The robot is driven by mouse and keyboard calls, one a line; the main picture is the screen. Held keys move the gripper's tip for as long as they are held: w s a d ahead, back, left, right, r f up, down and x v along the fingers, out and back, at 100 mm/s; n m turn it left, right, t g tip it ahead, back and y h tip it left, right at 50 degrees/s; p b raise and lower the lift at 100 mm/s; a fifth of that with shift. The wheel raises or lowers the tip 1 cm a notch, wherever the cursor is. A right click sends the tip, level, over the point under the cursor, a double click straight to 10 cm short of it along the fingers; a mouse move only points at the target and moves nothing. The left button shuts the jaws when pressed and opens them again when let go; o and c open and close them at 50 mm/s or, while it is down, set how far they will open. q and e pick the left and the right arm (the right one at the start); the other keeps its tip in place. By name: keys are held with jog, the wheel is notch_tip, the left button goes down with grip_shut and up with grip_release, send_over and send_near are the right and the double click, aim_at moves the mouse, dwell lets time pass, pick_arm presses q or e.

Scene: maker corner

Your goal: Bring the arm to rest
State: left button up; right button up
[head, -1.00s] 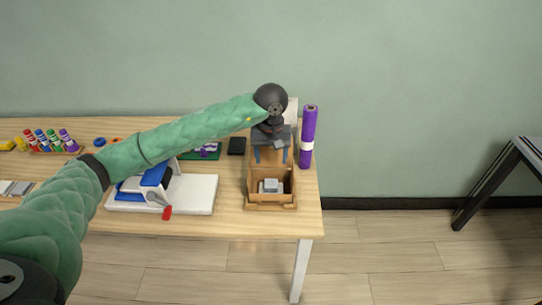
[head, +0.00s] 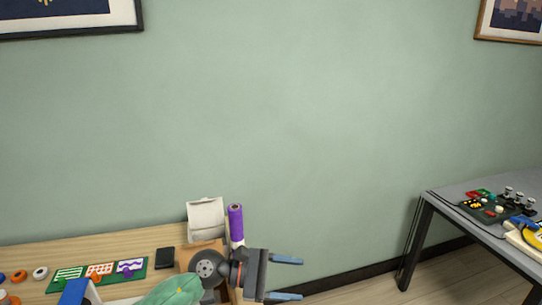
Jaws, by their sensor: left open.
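My left arm (head: 172,291) comes in at the bottom of the head view. My left gripper (head: 300,279) points right, with its two blue-tipped fingers spread apart and nothing between them. It is just past the right end of the wooden table (head: 110,247), in front of the wall and floor. The gripper's body partly hides the wooden box (head: 198,249) and the lower end of the purple roll (head: 236,221). My right gripper is not in view.
A white dispenser-like item (head: 205,217) stands by the roll. A black flat item (head: 165,259), a green board (head: 97,275) and tape rolls (head: 40,273) lie left. A grey table (head: 455,200) with gadgets stands right, with open floor between.

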pick_arm(q)
jog(key=w+a+r+n+t, duration=0.2)
jog(key=a+r+n+t, duration=0.15)
jog(key=n+t, duration=0.75)
jog(key=w+a+r+n+t, duration=0.2)
jog(key=a+n+t, duration=0.35)
jog(key=n, duration=0.95)
jog(key=s+a+f+n+t+y, duration=0.2)
jog(key=a+f+n+y, duration=1.15)
jog(key=n, duration=0.65)
jog(key=s+a+f+n+g+y, duration=0.35)
jog(key=s+f+n+g, duration=0.45)
jog(key=s+f, duration=0.4)
jog(key=s+f+n+g, duration=0.4)
jog(key=s+f+g, duration=0.35)
jog(key=s, duration=0.55)
jog(key=s+d+f, duration=0.1)
jog(key=d+f, duration=0.2)
jog(key=f, duration=0.6)
jog(key=s+d+f+g+h, duration=0.1)
jog(key=d+f, duration=0.2)
jog(key=f, duration=0.6)
jog(key=shift+f, duration=0.25)
jog(key=shift+w+a, duration=0.1)
